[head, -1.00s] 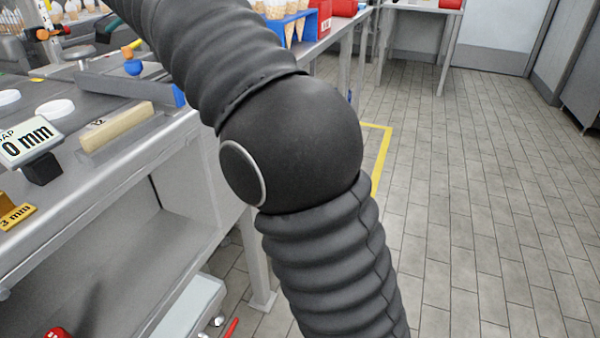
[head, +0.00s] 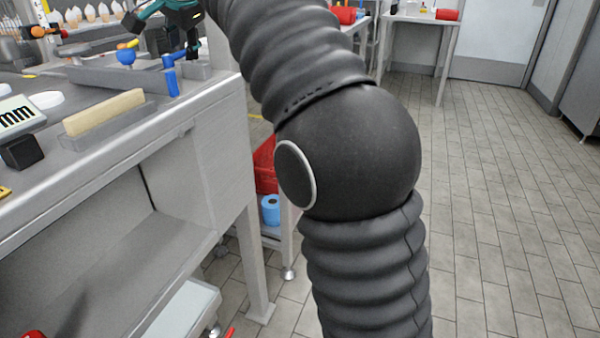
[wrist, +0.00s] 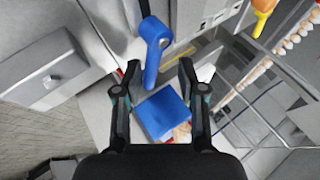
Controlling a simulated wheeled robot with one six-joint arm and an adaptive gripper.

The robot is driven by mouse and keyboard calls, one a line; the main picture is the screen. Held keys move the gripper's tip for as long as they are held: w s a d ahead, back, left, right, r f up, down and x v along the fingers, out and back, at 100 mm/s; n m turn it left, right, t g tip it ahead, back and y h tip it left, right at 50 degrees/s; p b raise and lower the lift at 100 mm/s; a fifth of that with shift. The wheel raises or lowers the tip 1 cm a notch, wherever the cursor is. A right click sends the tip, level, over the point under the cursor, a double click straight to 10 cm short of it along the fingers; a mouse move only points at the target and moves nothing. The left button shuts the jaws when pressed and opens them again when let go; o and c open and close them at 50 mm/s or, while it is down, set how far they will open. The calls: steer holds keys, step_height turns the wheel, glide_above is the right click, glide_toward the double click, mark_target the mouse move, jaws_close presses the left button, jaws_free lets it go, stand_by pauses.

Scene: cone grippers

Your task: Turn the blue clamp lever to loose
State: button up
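The blue clamp lever (head: 171,80) is at the right end of a grey bar on the bench in the head view. In the wrist view the lever (wrist: 153,52) shows as a blue arm with a round hub, ahead of and between my fingertips. My gripper (wrist: 153,75) is open, one finger on each side of the lever's near end. I cannot tell whether either finger touches it. In the head view my gripper (head: 190,48) is above and close to the lever, partly cut off by the top edge.
A blue ball with an orange top (head: 126,54) stands left of the lever, and a beige block (head: 104,112) lies nearer. In the wrist view a blue square thing (wrist: 163,112) lies below. Floor is clear at right.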

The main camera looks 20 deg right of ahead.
steer(key=shift+w+f+n+y+b, duration=0.15)
steer(key=shift+w+n+y+b, duration=0.25)
steer(key=shift+n, duration=0.4)
steer(key=p+v, duration=0.4)
steer(key=v, duration=1.1)
steer(key=s+d+f+n, duration=0.2)
steer(key=s+d+f, duration=0.2)
steer(key=s+f, duration=0.2)
steer(key=s+d+f+n+g+h, duration=0.1)
steer(key=s+d+f, duration=0.3)
steer(key=f, duration=0.7)
steer(key=s+d+f+n, duration=0.3)
steer(key=s+d+f, duration=0.1)
steer(key=s+f, duration=0.4)
steer(key=shift+s+d+f+h, duration=0.2)
steer(key=shift+s+d+h, duration=0.2)
steer(key=shift+s, duration=0.15)
